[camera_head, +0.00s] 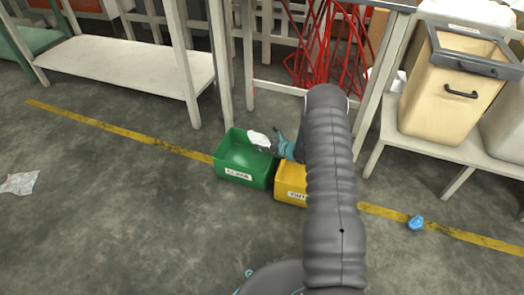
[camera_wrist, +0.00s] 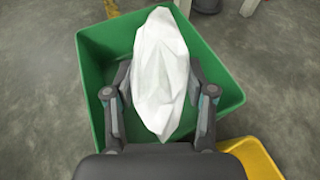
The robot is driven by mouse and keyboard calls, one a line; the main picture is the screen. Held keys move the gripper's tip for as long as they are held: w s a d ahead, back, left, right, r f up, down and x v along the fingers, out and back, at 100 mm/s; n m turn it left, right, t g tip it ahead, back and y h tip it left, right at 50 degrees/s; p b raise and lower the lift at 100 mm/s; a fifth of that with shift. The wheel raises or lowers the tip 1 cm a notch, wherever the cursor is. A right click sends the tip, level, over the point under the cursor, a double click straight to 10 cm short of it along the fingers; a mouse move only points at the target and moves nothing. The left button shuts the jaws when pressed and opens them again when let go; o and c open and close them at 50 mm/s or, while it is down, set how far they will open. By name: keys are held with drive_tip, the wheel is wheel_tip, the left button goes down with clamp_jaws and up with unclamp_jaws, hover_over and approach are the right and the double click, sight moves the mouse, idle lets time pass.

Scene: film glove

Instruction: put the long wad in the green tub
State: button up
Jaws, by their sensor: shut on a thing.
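The long wad (camera_wrist: 160,70) is white, crumpled film, held lengthwise between the fingers of my gripper (camera_wrist: 160,95) in the wrist view. It also shows as a small white lump (camera_head: 259,139) in the head view. My gripper (camera_head: 270,146) is shut on it. The green tub (camera_head: 243,179) stands on the floor with a white label on its front. In the wrist view the wad hangs over the open green tub (camera_wrist: 92,58), and the visible tub inside looks empty. My arm hides part of the area right of the tub.
A yellow tub (camera_head: 290,183) stands against the green tub's right side, partly behind my arm. A blue crumpled piece (camera_head: 416,223) lies on the floor at right, and a pale sheet (camera_head: 20,183) at left. White benches (camera_head: 120,66) stand behind. The floor in front is mostly clear.

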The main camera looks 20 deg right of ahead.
drive_tip(key=shift+w+a+f, duration=0.2)
drive_tip(key=shift+f, duration=0.15)
wheel_tip(320, 180, down, 4)
drive_tip(key=shift+r, duration=0.15)
drive_tip(key=shift+f+b, duration=0.55)
drive_tip(key=shift+b, duration=0.35)
drive_tip(key=o, duration=1.2)
drive_tip(key=shift+c, duration=0.2)
drive_tip(key=shift+r, duration=0.15)
